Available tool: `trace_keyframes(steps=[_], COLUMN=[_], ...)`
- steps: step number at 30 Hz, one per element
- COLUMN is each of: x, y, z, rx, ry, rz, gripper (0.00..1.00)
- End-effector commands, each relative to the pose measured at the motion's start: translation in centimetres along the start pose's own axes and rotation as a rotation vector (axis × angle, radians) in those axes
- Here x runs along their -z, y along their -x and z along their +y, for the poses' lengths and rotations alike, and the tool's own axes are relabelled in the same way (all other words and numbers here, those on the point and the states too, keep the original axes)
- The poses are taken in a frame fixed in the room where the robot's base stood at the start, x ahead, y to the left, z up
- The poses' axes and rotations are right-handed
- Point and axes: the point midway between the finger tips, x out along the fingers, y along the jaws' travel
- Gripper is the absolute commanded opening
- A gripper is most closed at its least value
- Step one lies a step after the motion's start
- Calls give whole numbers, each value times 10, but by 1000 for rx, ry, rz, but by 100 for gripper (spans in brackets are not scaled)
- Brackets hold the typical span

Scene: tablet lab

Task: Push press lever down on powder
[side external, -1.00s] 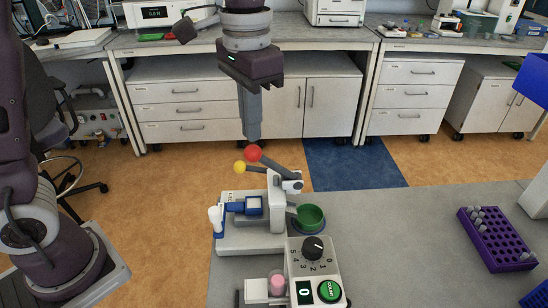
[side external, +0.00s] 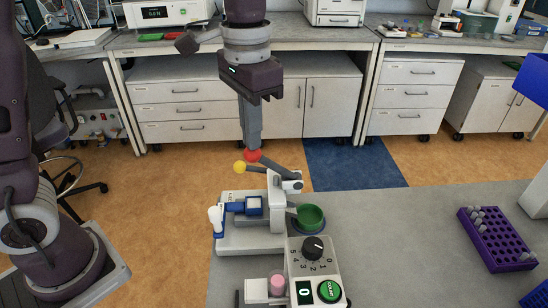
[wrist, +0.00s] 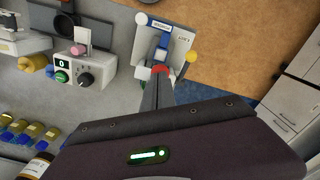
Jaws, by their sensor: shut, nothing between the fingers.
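The tablet press (side external: 262,235) stands near the far edge of the grey bench. Its lever (side external: 275,165) slopes up to the left and ends in a red ball (side external: 253,156); the ball also shows in the wrist view (wrist: 161,70). A second lever with a yellow ball (side external: 239,167) sits beside it. My gripper (side external: 253,147) points down, shut and empty, with its tips at the top of the red ball and seemingly touching it. In the wrist view my fingers (wrist: 157,92) cover part of the ball. I cannot make out the powder in the press.
A counter unit with a dial (side external: 313,248) and green button stands in front of the press. A green bowl (side external: 310,217) is right of it. A purple rack (side external: 492,237) of vials lies farther right. The bench between is clear.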

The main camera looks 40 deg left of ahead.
Motion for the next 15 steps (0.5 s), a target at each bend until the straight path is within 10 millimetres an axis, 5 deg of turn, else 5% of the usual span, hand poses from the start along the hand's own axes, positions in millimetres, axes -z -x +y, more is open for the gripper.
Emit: trace_keyframes(steps=[15], x=[-6], y=[-12], z=[-4], rx=[0], ry=[0], rz=[1], gripper=[0])
